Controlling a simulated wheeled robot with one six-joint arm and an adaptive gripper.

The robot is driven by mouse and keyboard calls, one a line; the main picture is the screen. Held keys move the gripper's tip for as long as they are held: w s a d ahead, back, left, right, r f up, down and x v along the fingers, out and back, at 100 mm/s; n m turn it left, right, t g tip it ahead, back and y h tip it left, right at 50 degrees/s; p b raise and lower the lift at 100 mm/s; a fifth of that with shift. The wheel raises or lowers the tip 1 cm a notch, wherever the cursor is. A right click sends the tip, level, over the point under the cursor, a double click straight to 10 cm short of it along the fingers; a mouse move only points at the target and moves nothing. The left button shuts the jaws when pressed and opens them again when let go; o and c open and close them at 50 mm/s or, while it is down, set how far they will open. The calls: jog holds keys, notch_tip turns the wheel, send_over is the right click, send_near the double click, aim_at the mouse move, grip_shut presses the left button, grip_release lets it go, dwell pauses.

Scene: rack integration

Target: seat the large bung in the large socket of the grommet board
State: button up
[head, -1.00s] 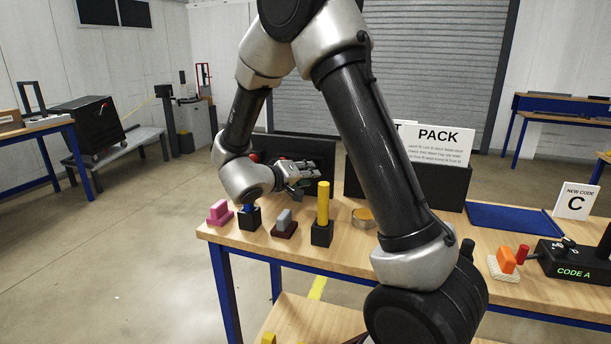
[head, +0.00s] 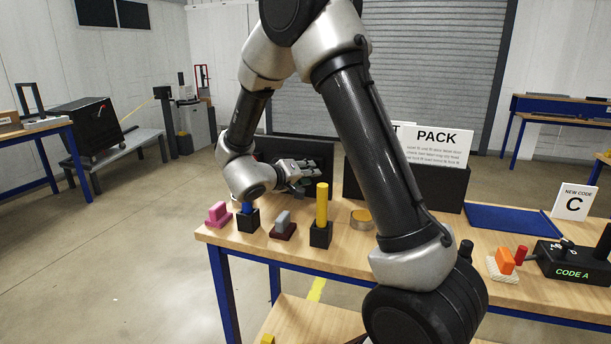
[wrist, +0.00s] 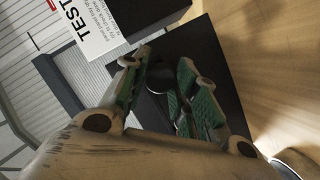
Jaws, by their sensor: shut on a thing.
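My gripper (head: 303,180) is at the back left of the bench, in front of a low dark upright panel (head: 322,152). In the wrist view, its green-padded fingers (wrist: 165,88) are closed around a dark round piece (wrist: 158,76), which looks like the large bung. The fingers hide part of it. A black surface (wrist: 215,70) lies behind the fingers, possibly the grommet board. I cannot make out the large socket, nor tell whether the bung touches the board.
A pink block (head: 217,215), a blue peg in a black block (head: 248,220), a grey piece on a dark base (head: 282,226) and a yellow cylinder (head: 322,203) line the front edge. A round tin (head: 361,219) stands right of them. A dark bin (head: 445,188) stands behind.

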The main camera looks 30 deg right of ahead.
jog(key=shift+w+d, duration=0.75)
jog(key=o, duration=1.1)
jog(key=v, duration=1.2)
